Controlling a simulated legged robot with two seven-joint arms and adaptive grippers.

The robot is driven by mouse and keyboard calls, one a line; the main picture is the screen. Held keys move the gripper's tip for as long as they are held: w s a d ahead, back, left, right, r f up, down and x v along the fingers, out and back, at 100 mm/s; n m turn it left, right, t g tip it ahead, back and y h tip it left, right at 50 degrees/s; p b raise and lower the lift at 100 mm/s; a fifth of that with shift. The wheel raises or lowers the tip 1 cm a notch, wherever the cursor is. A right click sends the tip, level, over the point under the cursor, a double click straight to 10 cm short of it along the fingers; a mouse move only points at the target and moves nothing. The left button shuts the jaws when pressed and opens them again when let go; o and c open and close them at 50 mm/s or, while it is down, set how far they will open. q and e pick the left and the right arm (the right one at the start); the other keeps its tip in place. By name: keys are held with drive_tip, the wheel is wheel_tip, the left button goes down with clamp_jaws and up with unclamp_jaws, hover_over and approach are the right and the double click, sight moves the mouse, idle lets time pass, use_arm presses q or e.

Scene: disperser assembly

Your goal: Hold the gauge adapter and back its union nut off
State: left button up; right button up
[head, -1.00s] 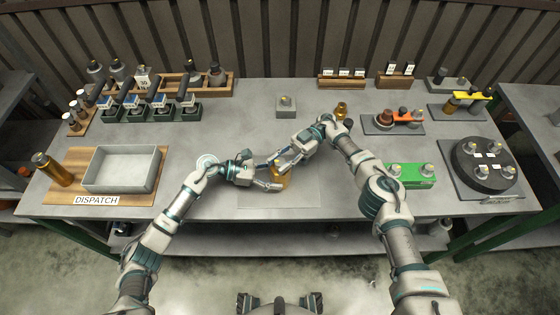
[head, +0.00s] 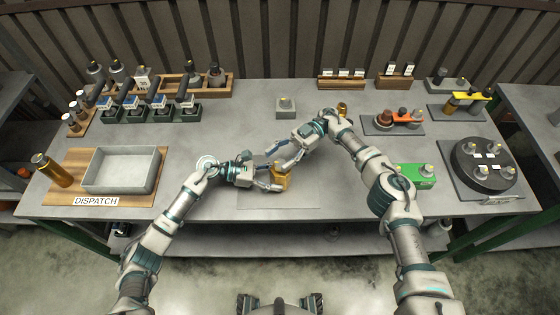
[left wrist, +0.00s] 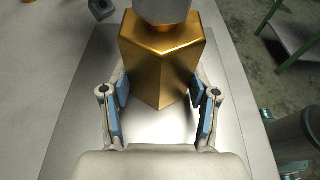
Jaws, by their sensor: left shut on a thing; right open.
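The gauge adapter (head: 281,179) is a brass-coloured block standing upright near the front middle of the table. In the left wrist view the block (left wrist: 160,65) fills the centre, with a grey union nut (left wrist: 163,10) on top, cut off by the frame's edge. My left gripper (head: 277,180) comes in from the left and is shut on the block. Its blue-padded fingers (left wrist: 160,105) show on both sides of it. My right gripper (head: 283,163) is open above the adapter, reaching down from the upper right. In the head view the nut is mostly hidden by it.
A grey dispatch tray (head: 91,183) and a brass cylinder (head: 52,170) are at left. Racks of fittings (head: 150,112) line the back left. A small grey fixture (head: 286,114) stands behind the grippers.

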sight(278, 164)
wheel_tip(278, 164, up, 7)
drive_tip(key=shift+w+f, duration=0.1)
idle(0.3)
drive_tip(key=shift+s+a+n+h, duration=0.3)
drive_tip(key=shift+s+n+h, duration=0.2)
drive_tip(key=shift+n+h, duration=0.4)
drive_tip(key=f+n+t+h, duration=0.3)
drive_tip(key=n+t+h, duration=0.1)
drive_tip(key=n, duration=0.3)
drive_tip(key=f+n+t+h, duration=0.2)
drive_tip(key=n+t+h, duration=0.1)
drive_tip(key=n, duration=0.5)
drive_tip(key=f+n+t+h, duration=0.3)
drive_tip(key=n+t+h, duration=0.1)
drive_tip(key=n, duration=0.3)
drive_tip(key=shift+w+d+f+t+h, duration=0.3)
drive_tip(key=shift+f+t, duration=0.05)
drive_tip(key=shift+t, duration=0.15)
drive_tip(key=shift+n, duration=0.3)
clamp_jaws()
